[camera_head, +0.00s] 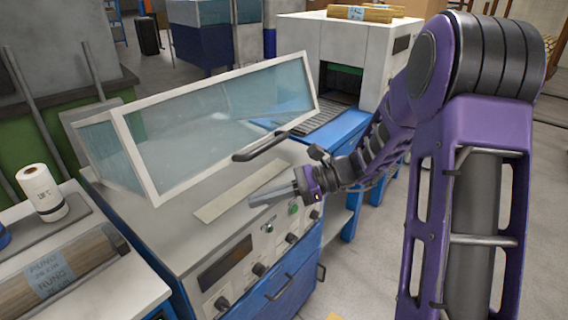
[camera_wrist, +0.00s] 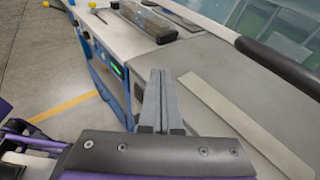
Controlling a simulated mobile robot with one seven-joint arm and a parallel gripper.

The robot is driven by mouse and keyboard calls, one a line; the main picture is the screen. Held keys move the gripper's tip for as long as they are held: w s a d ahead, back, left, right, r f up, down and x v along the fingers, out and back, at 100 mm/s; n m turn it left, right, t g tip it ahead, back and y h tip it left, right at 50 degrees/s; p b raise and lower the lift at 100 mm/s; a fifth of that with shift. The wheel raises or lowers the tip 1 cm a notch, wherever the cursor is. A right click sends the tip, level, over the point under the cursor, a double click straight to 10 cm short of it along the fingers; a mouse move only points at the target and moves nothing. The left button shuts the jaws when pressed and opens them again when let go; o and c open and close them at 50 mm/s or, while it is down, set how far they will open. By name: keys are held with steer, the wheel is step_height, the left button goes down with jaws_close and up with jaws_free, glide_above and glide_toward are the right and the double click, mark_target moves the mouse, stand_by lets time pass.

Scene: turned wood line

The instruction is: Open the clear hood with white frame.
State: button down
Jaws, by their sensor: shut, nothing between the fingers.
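The clear hood with white frame (camera_head: 215,120) stands tilted over the grey top of the machine, its glazed front facing me. A dark bar handle (camera_head: 262,147) sticks out from the lower rail of its frame. The handle also shows in the wrist view (camera_wrist: 284,68), with part of the glazing (camera_wrist: 285,22) behind it. My gripper (camera_head: 252,199) is shut and empty, in front of and below the handle and apart from it, over the machine's front edge. Its fingers (camera_wrist: 158,78) lie together in the wrist view. I cannot tell whether they touch the top.
A pale flat strip (camera_head: 240,190) lies on the machine top below the handle. A white-topped bench with a wooden roll (camera_head: 85,262) stands at left. A white tunnel machine (camera_head: 340,45) stands behind. Floor is clear at right.

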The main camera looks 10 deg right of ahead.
steer(key=w+d+f+m+t+h+b, duration=0.15)
steer(key=w+d+m+t, duration=0.35)
steer(key=d+m+t, duration=0.7)
steer(key=w+a+r+n+t+b, duration=0.1)
steer(key=w+a+r+n, duration=0.1)
steer(key=w+a+r, duration=0.2)
steer(key=shift+w+a+t, duration=0.3)
steer(key=shift+w+a, duration=0.7)
steer(key=shift+w, duration=0.9)
steer(key=shift+r, duration=0.15)
